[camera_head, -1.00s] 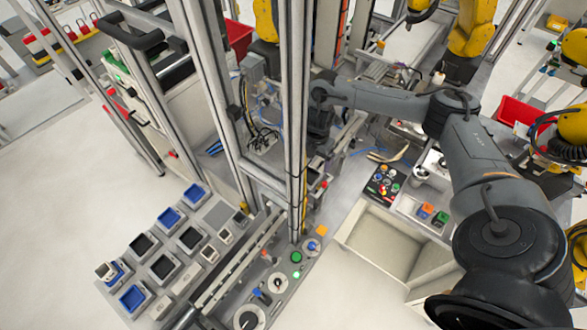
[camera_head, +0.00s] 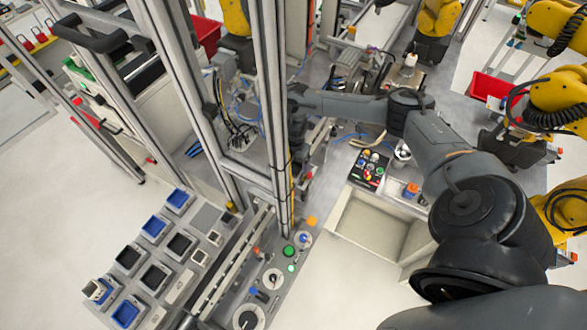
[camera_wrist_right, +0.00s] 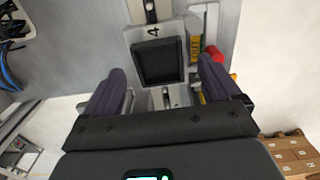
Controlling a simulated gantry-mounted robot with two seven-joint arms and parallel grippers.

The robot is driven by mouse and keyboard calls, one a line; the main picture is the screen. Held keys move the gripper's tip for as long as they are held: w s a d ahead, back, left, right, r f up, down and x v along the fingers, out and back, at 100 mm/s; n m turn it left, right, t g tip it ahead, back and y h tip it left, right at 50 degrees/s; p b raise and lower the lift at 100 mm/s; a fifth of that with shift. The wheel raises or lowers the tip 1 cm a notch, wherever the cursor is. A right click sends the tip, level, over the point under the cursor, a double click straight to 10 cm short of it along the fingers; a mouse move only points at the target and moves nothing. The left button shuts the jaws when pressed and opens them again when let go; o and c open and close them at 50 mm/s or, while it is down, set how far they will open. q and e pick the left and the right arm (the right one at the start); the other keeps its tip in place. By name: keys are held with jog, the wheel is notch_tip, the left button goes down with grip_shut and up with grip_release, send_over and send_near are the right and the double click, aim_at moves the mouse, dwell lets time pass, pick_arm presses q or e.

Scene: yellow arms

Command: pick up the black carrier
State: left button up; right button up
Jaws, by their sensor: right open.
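A black square carrier (camera_wrist_right: 158,62) with a raised rim sits on a light metal fixture marked 4, in the right wrist view. My right gripper (camera_wrist_right: 162,68) is open, its two dark fingers apart on the left and right of the carrier. Gaps show between the fingers and the carrier, and nothing is held. How far the fingertips are above the carrier is hard to tell. In the head view my right arm reaches left to behind the metal post, which hides most of the gripper and the carrier. My left gripper is not in view.
A tall metal post (camera_head: 272,110) stands in front of my right arm's end. A red knob (camera_wrist_right: 215,54) is close to the right finger. Blue and black trays (camera_head: 127,313) stand in rows at lower left. A button panel (camera_head: 371,170) and an open bin (camera_head: 375,228) lie below the arm.

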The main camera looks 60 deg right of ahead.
jog(key=shift+f, duration=0.95)
jog(key=c, duration=1.4)
